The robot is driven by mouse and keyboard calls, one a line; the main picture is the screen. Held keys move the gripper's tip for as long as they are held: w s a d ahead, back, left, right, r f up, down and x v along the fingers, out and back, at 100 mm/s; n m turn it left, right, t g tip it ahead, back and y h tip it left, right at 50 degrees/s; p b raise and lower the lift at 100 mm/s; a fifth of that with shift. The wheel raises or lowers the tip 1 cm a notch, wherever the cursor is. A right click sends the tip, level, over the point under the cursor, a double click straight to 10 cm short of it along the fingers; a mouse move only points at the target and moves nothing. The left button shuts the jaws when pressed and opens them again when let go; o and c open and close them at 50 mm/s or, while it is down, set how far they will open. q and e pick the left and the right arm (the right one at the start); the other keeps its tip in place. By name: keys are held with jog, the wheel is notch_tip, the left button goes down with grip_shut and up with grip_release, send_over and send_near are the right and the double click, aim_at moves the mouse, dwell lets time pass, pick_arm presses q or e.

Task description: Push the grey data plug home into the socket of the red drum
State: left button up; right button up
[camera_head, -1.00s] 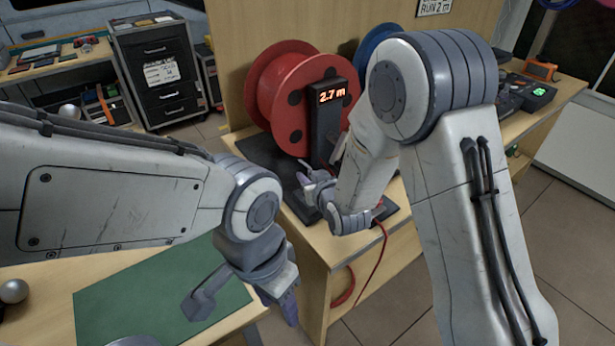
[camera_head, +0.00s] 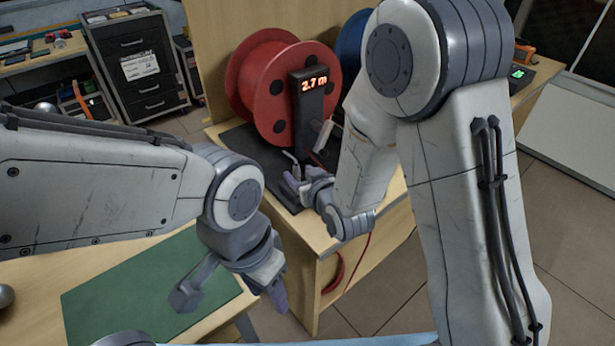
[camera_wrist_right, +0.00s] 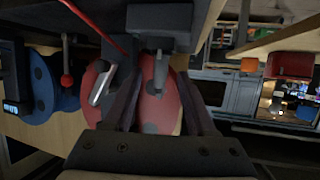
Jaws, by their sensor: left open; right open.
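The red drum (camera_head: 272,80) stands on the wooden bench behind a dark post (camera_head: 309,105) whose display reads 2.7 m. It also shows in the right wrist view (camera_wrist_right: 165,112), behind my fingers. My right gripper (camera_head: 296,172) is at the foot of the post, seen open in the right wrist view (camera_wrist_right: 158,98). A grey piece (camera_wrist_right: 160,72) hangs from a dark block between the fingers, apart from both; I cannot tell whether it is the data plug. The socket is not clearly visible. My left gripper (camera_head: 277,298) is open and empty beside the green mat, away from the drum.
A silver lever (camera_wrist_right: 102,86) is close to one right finger. A thin red cable (camera_head: 357,265) hangs over the bench's front edge. A blue drum (camera_head: 352,45) stands behind my right arm. A green mat (camera_head: 140,290) lies on the near table.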

jog(key=shift+p+v, duration=2.45)
jog(key=shift+p, duration=4.45)
jog(key=shift+r, duration=0.1)
jog(key=s+a+r+g, duration=0.2)
jog(key=a+r+g, duration=0.1)
jog(key=r+g, duration=0.1)
jog(key=s+d+r+n+g+h, duration=0.1)
jog(key=s+r+g, duration=0.3)
jog(key=s, duration=0.7)
jog(key=s+d+r+n+g+h, duration=0.2)
jog(key=s+d+r+g, duration=0.2)
jog(key=s+r, duration=0.5)
jog(key=s, duration=0.3)
jog(key=shift+s+r+g+h, duration=0.25)
jog(key=shift+g+h, duration=0.05)
jog(key=shift+h, duration=0.1)
